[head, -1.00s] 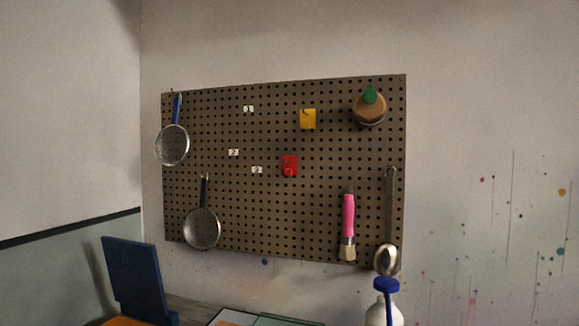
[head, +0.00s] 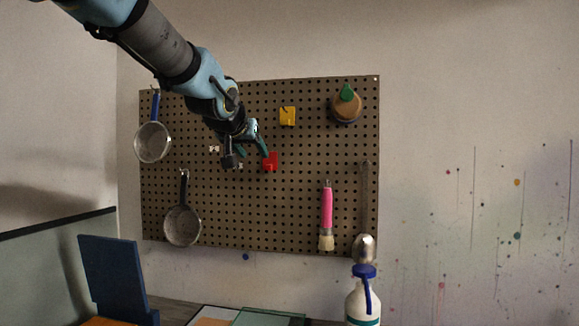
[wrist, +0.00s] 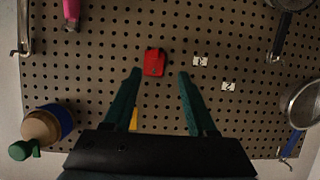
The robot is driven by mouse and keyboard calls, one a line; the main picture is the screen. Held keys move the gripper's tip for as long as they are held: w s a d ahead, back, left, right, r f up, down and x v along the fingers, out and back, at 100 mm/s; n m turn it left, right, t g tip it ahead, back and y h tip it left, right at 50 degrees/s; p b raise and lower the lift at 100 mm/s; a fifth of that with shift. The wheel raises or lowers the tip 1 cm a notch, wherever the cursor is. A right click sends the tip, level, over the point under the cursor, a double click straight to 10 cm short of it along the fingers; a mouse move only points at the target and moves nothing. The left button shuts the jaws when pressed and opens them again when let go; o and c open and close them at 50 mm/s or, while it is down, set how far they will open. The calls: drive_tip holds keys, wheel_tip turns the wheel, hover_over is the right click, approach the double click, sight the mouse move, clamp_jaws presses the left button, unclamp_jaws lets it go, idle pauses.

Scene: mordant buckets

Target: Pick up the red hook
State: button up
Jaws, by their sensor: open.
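The red hook (head: 270,162) is on the pegboard (head: 300,215), below the yellow hook (head: 288,116). In the wrist view, the red hook (wrist: 154,62) shows just beyond the fingertips, between their lines and nearer the left finger. My gripper (head: 248,160) is open and empty in front of the board, just left of the red hook in the head view. Its two green fingers (wrist: 159,77) are spread wide in the wrist view. The gap in depth to the hook is hard to tell. The yellow hook (wrist: 134,118) is partly hidden beside the left finger.
Two strainers (head: 153,142) (head: 182,225), a pink-handled brush (head: 327,210), a ladle (head: 364,247) and a green-topped jar (head: 345,107) are on the board around the hooks. White number labels (wrist: 200,61) sit near the red hook. A white bottle (head: 362,300) stands below.

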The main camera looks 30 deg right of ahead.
drive_tip(key=b, duration=0.1)
approach(268, 165)
drive_tip(key=x, duration=0.3)
drive_tip(key=shift+x, duration=2.8)
drive_tip(key=shift+c, duration=0.4)
clamp_jaws()
